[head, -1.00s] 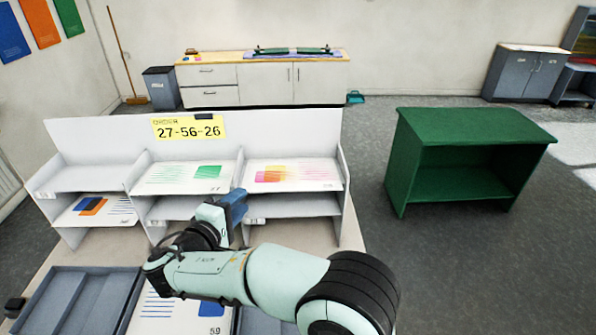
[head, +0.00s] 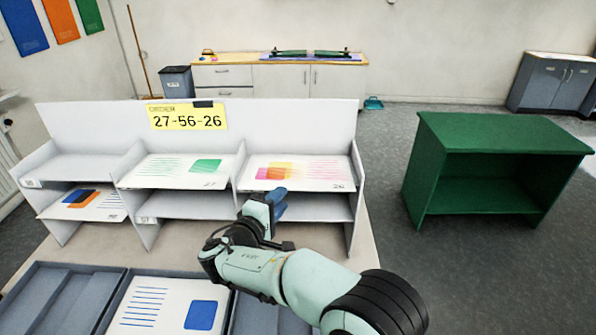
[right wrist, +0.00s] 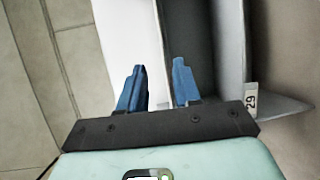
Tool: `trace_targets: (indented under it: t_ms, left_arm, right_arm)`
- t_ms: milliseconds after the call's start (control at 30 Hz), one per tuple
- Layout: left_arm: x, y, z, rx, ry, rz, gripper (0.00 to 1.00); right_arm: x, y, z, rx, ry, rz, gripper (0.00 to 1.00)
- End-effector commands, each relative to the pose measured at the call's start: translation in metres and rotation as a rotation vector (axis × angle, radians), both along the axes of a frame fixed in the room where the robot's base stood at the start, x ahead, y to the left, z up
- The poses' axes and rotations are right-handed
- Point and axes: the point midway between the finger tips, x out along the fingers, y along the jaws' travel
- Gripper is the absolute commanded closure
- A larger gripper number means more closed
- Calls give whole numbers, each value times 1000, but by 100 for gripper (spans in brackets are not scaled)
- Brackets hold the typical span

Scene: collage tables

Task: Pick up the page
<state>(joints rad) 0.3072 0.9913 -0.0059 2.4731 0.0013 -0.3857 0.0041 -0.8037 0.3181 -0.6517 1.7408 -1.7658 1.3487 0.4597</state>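Several pages are in view. A page with a green block (head: 175,171) lies on the upper middle shelf, and one with yellow and pink blocks (head: 300,171) on the upper right shelf. A page with orange and blue blocks (head: 90,204) lies on the lower left shelf. A page with a blue square (head: 165,306) lies in a tray in front. My right gripper (head: 277,203) is at the front of the right shelf column, below the upper right page. In the right wrist view its blue fingers (right wrist: 157,90) are apart with nothing visibly held. My left gripper is out of view.
The white shelf unit (head: 70,125) carries a yellow order sign (head: 187,117) reading 27-56-26. Grey trays (head: 55,290) line the front of the table. A green open-fronted stand (head: 500,140) is to the right, across bare floor. A cabinet (head: 310,84) stands behind.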

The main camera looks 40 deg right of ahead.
Motion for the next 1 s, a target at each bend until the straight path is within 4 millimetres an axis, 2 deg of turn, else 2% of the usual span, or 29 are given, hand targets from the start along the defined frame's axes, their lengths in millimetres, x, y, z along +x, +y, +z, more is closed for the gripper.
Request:
trace_targets:
  t_ms: [167, 500, 767, 800, 900, 1000]
  left_arm:
    - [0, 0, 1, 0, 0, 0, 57]
    - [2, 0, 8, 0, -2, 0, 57]
    - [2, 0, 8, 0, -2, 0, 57]
    - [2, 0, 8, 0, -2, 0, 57]
    - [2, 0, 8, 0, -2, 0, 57]
    - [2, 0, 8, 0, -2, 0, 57]
  right_arm:
    - [5, -11, -2, 0, 0, 0, 67]
    - [24, -50, -11, 0, 0, 1, 67]
    - [25, -54, -11, 2, -1, 2, 67]
    - [25, -54, -11, 2, -1, 2, 70]
    - [25, -53, -11, 2, -1, 2, 100]
    - [25, -53, -11, 2, -1, 2, 100]
